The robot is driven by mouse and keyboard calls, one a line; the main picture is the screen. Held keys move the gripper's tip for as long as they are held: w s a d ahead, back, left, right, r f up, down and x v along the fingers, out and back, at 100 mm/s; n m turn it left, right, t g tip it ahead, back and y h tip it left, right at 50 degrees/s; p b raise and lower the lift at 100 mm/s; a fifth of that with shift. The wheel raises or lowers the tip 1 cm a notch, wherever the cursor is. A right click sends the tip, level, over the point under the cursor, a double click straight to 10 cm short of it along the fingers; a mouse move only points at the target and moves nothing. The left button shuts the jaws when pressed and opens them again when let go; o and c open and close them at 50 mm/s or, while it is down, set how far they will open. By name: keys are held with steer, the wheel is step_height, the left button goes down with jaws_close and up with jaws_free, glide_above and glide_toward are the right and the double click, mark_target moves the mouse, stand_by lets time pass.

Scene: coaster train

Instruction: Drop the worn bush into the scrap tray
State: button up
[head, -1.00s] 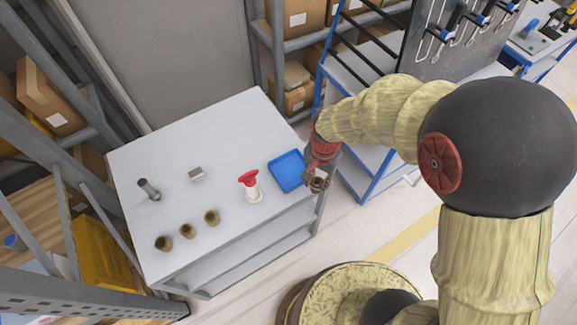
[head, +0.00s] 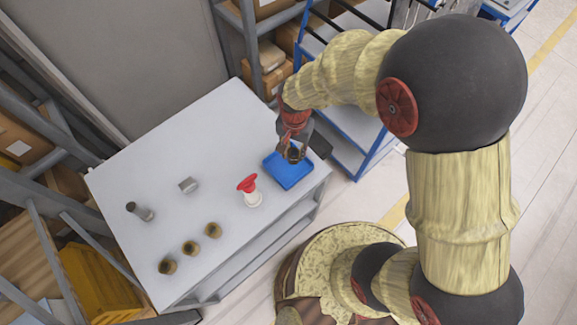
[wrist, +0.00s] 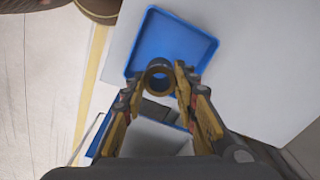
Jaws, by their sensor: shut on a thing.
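My gripper (head: 292,147) is shut on a brown ring-shaped bush (head: 295,153). In the head view it is at the blue scrap tray (head: 286,178) on the right end of the grey-white table, over the tray's far part. In the wrist view the bush (wrist: 159,77) sits between the fingertips, its round opening showing, and overlaps the near edge of the blue tray (wrist: 175,35). The height of the bush above the tray floor is hard to tell. The tray looks empty where it shows.
A red-and-white bottle-like thing (head: 248,190) stands left of the tray. A dark cylinder (head: 139,211) and a small grey block (head: 188,185) are farther left. A blue-framed rack (head: 350,140) stands right of the table.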

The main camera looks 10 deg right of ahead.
mark_target(293, 167)
steer(key=shift+f+b, duration=1.2)
steer(key=shift+f, duration=0.75)
steer(key=o, duration=1.3)
steer(key=shift+c, duration=0.2)
steer(key=shift+r, duration=0.1)
step_height(293, 167, up, 12)
